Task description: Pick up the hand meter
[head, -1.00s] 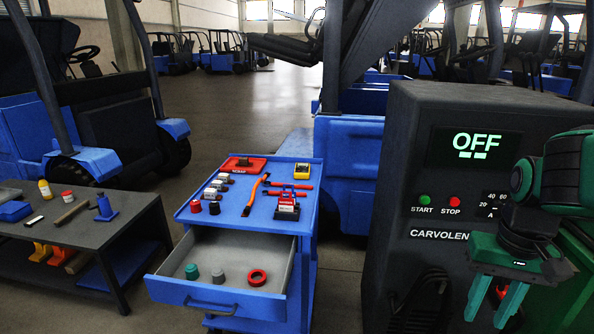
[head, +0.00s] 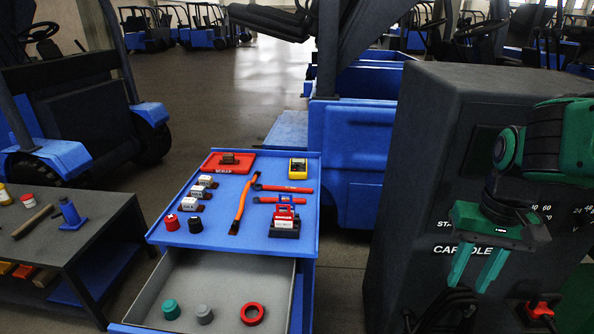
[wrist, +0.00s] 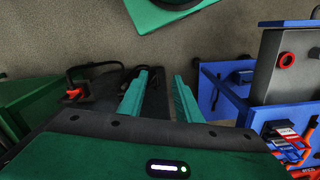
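The hand meter appears to be the small yellow device with a dark face (head: 298,168), lying near the back right corner of the blue cart top (head: 262,212) in the head view. I cannot make it out in the wrist view. My gripper (head: 470,284) hangs in front of the dark charger cabinet, to the right of the cart and well apart from the meter. In the wrist view my gripper (wrist: 160,76) has its two green fingers spread, with nothing between them.
The cart top also holds a red scrap tray (head: 212,163), orange-handled tools (head: 242,205) and a red-and-black block (head: 284,222). Its open drawer (head: 148,292) juts forward with a red ring (head: 252,314). The cabinet (head: 400,190) stands right; a dark bench (head: 85,235) stands left.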

